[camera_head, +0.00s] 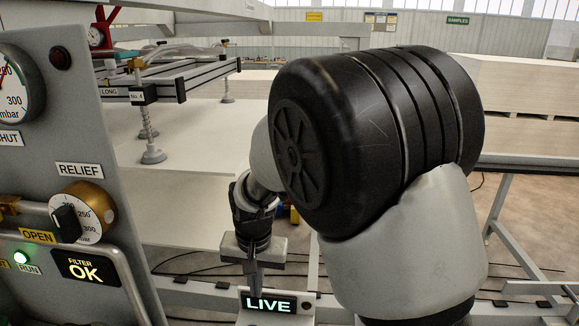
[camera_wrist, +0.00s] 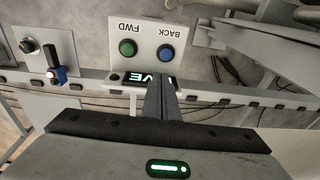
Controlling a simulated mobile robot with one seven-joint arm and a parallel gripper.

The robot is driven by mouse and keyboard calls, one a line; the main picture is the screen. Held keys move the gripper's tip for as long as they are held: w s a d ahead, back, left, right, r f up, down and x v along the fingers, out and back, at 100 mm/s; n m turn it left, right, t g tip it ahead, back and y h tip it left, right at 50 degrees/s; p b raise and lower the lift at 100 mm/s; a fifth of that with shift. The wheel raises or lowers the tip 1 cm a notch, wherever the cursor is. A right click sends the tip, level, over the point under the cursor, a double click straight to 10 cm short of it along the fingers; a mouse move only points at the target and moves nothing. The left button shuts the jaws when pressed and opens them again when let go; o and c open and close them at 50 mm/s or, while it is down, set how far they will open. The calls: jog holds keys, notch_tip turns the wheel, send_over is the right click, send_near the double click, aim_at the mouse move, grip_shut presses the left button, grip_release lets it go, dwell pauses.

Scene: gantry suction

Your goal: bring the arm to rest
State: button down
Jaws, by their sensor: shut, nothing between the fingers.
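My gripper (camera_head: 254,290) points down, its closed fingers just above or in front of a small box with a lit LIVE display (camera_head: 276,304). I cannot tell whether the fingertips touch the box. My arm's large dark joint and pale links fill the middle and right of the head view and hide part of the scene.
The grey control panel (camera_head: 100,130) with a relief knob (camera_head: 66,222) stands close at left. A suction frame (camera_head: 190,78) hangs over pale boards (camera_head: 190,215). The wrist view shows a plate with a green button (camera_wrist: 127,48) and a blue button (camera_wrist: 166,53), beside a rail.

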jog(key=s+d+r+t+p, duration=0.1)
jog(key=s+d+r, duration=0.2)
jog(key=d+r, duration=0.45)
jog(key=s+d+r+t, duration=0.1)
jog(key=s+d+r, duration=0.2)
jog(key=d+r, duration=0.4)
jog(key=s+d+r+t, duration=0.1)
jog(key=s+d+r, duration=0.2)
jog(key=s, duration=0.3)
jog(key=s+d+r+n+t+p, duration=0.1)
jog(key=s+d+r, duration=0.2)
jog(key=s+d, duration=0.2)
jog(key=shift+s+d+r+h, duration=0.15)
jog(key=shift+s+d+h, duration=0.15)
jog(key=shift+s+d, duration=0.1)
